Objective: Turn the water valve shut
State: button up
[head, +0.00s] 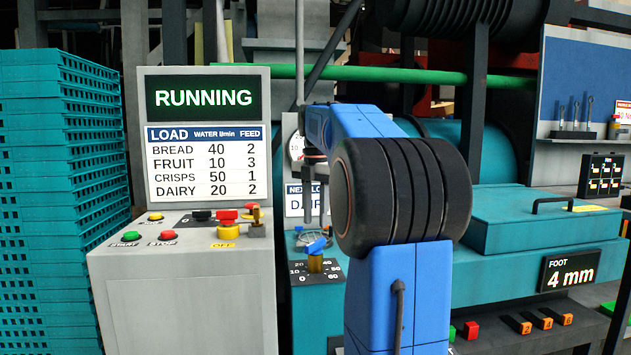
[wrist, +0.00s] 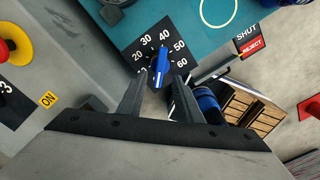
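The water valve is a blue lever knob on a brass body (head: 315,264), on a black dial plate on the teal machine. In the wrist view the blue knob (wrist: 160,62) sits on the dial plate, numbered in tens up to 60. Its pointer end appears to face about 40. My gripper (head: 315,220) hangs above the valve, fingers downward. In the wrist view my gripper (wrist: 162,77) is open, one finger on either side of the knob. I cannot tell whether either finger touches it.
A grey control box (head: 185,290) with buttons stands left of the valve. Its display (head: 203,98) reads RUNNING, with a load table listing water and feed. Teal crates (head: 60,180) are stacked at far left.

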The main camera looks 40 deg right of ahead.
notch_tip(320, 180, up, 11)
jog(key=shift+f, duration=0.15)
dwell(0.7)
jog(key=s+a+f+m+t, duration=0.1)
jog(key=s+a+f+m, duration=0.4)
jog(key=a, duration=0.4)
jog(key=s+a+f+m+t, duration=0.1)
jog(key=s+a+f+m, duration=0.25)
jog(key=a+f, duration=0.4)
jog(key=s+a+f+m+t, duration=0.1)
jog(key=s+a+f+m, duration=0.3)
jog(key=f, duration=0.3)
jog(key=s+a+f+m+t, duration=0.1)
jog(key=s+a+f+m, duration=0.3)
jog(key=f, duration=0.4)
jog(key=s+a+f+m, duration=0.4)
jog(key=s+f, duration=0.2)
jog(key=f, duration=0.2)
jog(key=shift+s+t, duration=0.15)
jog(key=shift+t, duration=0.25)
